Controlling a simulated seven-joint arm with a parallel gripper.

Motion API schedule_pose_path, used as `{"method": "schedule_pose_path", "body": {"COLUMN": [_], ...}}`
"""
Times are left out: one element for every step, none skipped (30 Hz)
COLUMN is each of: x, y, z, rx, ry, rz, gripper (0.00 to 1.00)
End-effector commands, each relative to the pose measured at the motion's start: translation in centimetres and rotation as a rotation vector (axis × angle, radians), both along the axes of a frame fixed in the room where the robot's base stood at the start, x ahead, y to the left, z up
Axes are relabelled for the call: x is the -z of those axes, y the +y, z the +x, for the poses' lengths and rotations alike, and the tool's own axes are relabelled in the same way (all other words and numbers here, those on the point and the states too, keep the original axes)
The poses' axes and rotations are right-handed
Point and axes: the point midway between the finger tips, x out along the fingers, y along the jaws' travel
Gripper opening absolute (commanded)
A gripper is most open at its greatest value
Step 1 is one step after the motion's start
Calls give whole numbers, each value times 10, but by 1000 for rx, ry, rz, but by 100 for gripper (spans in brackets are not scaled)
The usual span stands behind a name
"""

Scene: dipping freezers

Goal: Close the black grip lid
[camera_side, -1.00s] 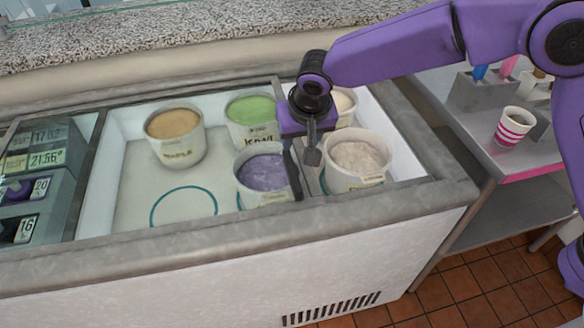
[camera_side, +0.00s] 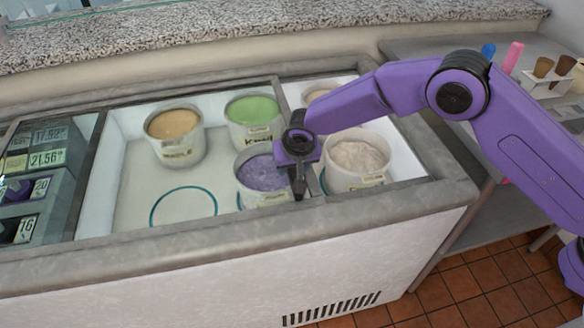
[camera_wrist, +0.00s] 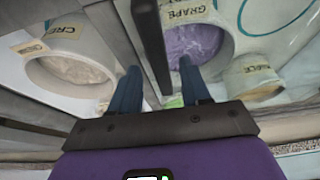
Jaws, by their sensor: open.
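The black grip (camera_wrist: 150,45) is a dark straight bar in the wrist view, running between my two fingers. In the side view, my gripper (camera_side: 298,188) is low over the freezer, at the frame strip between the purple tub and the cream-coloured tub, and mostly covers the grip there. My gripper (camera_wrist: 160,90) is open, with one blue finger on each side of the bar. Whether either finger touches it cannot be told. The lid panel carrying the grip is hard to make out.
The freezer (camera_side: 330,215) holds a grape tub (camera_side: 262,173), a cream-coloured tub (camera_side: 356,160), a green tub (camera_side: 252,112) and a brown tub (camera_side: 174,125). Empty floor with a teal ring (camera_side: 183,207) lies front left. A price display (camera_side: 35,170) stands at left.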

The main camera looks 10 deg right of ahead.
Motion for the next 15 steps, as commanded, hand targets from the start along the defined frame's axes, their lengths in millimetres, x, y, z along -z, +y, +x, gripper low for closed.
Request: {"method": "schedule_pose_path", "body": {"x": [6,9,12,15,17,19,20,21,22,23,23,24,24,24,24], "y": [0,0,0,0,0,0,0,0,0,0,0,0,0,0,0], "z": [3,4,6,6,7,8,9,9,10,10,10,10,10,10,10], "rx": [0,0,0,0,0,0,0,1,0,0,0,0,0,0,0], "ry": [0,0,0,0,0,-1,-1,-1,-1,-1,-1,-1,-1,-1,-1], "rz": [-1,-1,0,0,0,0,1,1,1,1,1,1,1,1,1], "gripper": [47,47,47,47,47,47,47,47,47,47,47,47,47,47,47]}}
